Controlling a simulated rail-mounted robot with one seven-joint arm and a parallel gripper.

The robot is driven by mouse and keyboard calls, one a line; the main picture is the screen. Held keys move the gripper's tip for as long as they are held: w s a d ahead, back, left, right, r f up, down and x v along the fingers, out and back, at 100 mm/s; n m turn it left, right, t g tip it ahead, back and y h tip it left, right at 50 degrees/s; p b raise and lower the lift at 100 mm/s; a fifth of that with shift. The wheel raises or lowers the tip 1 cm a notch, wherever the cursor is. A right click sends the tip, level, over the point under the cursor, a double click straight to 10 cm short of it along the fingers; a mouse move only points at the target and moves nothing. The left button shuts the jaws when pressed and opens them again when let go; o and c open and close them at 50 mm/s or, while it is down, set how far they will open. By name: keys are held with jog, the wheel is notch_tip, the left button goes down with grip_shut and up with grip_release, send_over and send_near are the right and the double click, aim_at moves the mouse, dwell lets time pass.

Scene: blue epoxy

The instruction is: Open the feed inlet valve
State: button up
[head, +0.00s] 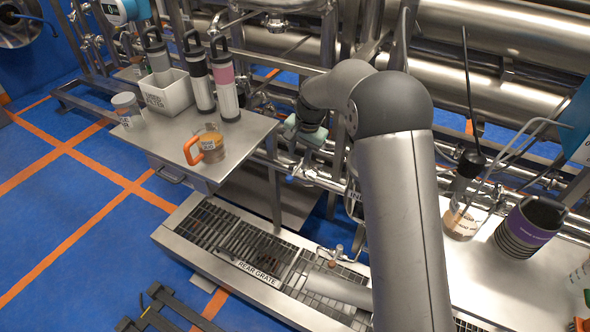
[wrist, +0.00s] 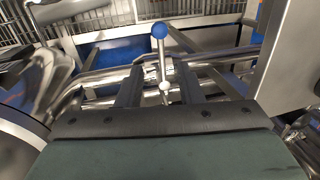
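In the wrist view a valve lever (wrist: 162,65) with a blue ball knob (wrist: 159,30) stands on metal pipework. My gripper (wrist: 159,74) has its two dark fingers apart, one on each side of the lever. A gap shows between the lever and each finger, and the knob lies beyond the fingertips. In the head view my gripper (head: 296,150) is at the pipes just right of the steel side table, partly hidden by my arm. The valve is too small there to make out clearly. A label beginning "IN" (head: 358,171) is partly covered by my arm.
The side table (head: 240,150) holds an orange-handled cup (head: 208,147), a white bin (head: 168,93), a jar and several bottles. A floor grate (head: 262,262) lies below. Large steel pipes (head: 500,45) run behind. A right-hand bench (head: 475,275) holds a beaker and a dark container.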

aim_at(293, 173)
jog(key=f, duration=0.2)
jog(key=a+f, duration=0.1)
jog(key=f, duration=0.4)
jog(key=shift+w+a+f, duration=0.2)
jog(key=shift+w+a, duration=0.05)
jog(key=shift+w, duration=0.1)
grip_shut()
